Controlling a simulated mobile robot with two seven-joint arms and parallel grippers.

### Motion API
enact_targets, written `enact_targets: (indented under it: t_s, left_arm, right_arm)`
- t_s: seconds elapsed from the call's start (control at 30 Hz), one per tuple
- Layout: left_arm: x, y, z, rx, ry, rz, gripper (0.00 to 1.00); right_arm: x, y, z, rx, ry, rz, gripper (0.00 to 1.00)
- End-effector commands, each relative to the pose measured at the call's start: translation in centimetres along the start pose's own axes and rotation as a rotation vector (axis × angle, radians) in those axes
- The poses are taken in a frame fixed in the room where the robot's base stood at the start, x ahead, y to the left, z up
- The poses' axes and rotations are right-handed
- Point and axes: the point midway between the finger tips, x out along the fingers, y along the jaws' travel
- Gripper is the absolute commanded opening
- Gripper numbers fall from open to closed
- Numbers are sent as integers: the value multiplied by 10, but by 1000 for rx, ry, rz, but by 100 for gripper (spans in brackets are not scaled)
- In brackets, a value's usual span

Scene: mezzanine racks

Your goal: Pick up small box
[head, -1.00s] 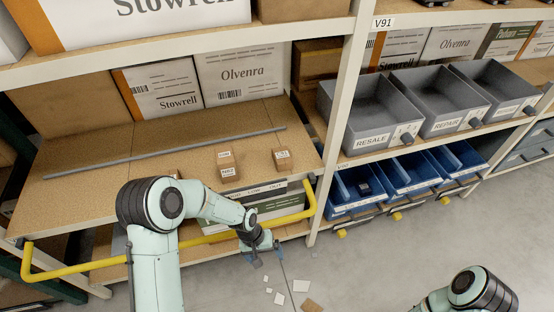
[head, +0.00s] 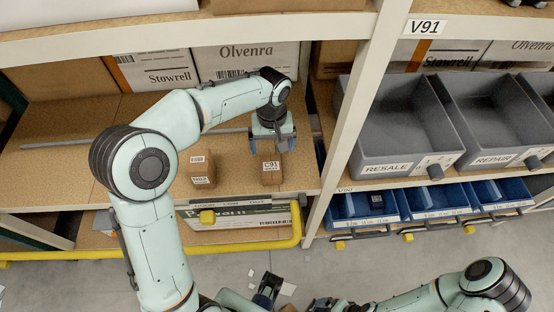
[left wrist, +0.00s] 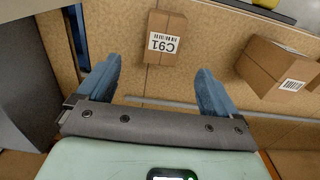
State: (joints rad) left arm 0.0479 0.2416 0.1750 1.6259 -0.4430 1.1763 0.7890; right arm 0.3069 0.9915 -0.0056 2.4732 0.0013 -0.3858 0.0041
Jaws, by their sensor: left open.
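A small brown box labelled C91 (head: 271,174) sits on the wooden shelf near its front edge. It also shows in the left wrist view (left wrist: 165,42), just beyond and between my fingertips. My left gripper (head: 273,148) is open and empty, over the shelf right behind this box in the head view; its blue fingers (left wrist: 158,66) stand apart on either side of the line to the box. Two more small brown boxes stand close together to the left (head: 203,168), partly overlapping. A dark gripper-like part (head: 268,290), possibly my right gripper, shows at the bottom; its jaws are unclear.
A grey rod (head: 90,141) lies along the shelf behind the boxes. Large cartons (head: 245,62) stand at the back. A white upright post (head: 352,115) bounds the shelf at right, beside grey bins (head: 400,130) and blue bins (head: 370,205). A yellow rail (head: 200,250) runs below the front.

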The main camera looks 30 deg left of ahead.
Motion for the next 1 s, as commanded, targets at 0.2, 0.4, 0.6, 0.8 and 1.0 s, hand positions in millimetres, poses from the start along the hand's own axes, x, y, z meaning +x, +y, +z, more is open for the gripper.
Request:
enact_targets:
  t_s: [0.2,0.4,0.6,0.8,1.0]
  left_arm:
    - [46,-1,1,2,-6,-3,94]
    - [69,0,1,1,-4,-1,94]
    - [86,-2,0,1,-5,-1,94]
    - [116,-4,-1,1,-5,-1,94]
    - [123,-4,-2,2,-2,0,94]
  right_arm:
    - [6,3,1,2,-4,1,100]
    - [8,3,1,2,-4,1,100]
    - [8,3,1,2,-3,1,100]
    - [9,4,1,2,-4,1,100]
    - [9,4,1,2,-4,1,100]
